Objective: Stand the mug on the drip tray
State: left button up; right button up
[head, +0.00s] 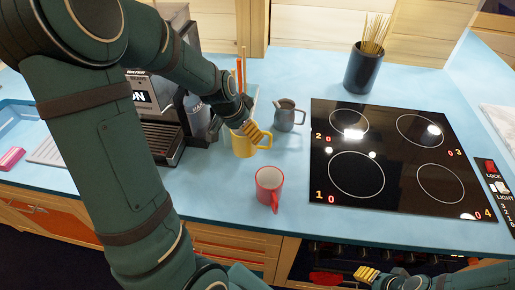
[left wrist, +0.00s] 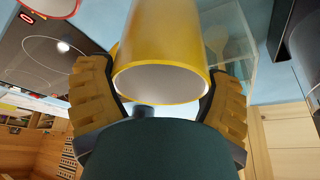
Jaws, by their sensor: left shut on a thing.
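The yellow mug (head: 243,147) is upright in the head view, in front of the coffee machine's right side. My left gripper (head: 250,130) is shut on it. The left wrist view shows the yellow mug (left wrist: 165,60) between the two ribbed finger pads. I cannot tell whether its base touches the counter. The drip tray (head: 163,141) is the dark slatted one at the foot of the coffee machine, left of the mug; my left arm hides part of the machine. My right gripper (head: 367,273) is low at the front edge, and its opening is unclear.
A red mug (head: 268,188) stands in front of the yellow one. A grey pitcher (head: 287,116) stands right of it, beside the black cooktop (head: 400,160). A dark pot of sticks (head: 364,70) is at the back.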

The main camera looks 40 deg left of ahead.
aim_at(245, 150)
pick_arm(q)
jog(key=f, duration=0.3)
jog(key=f+b, duration=0.1)
jog(key=shift+s+f, duration=0.25)
jog(key=shift+s, duration=0.1)
jog(key=shift+w+f, duration=0.15)
jog(key=shift+f, duration=0.35)
notch_tip(245, 150, down, 3)
jog(key=shift+f+b, duration=0.1)
jog(key=shift+b, duration=0.6)
jog(key=o, duration=1)
jog(key=shift+f, duration=0.1)
jog(key=shift+o, duration=0.4)
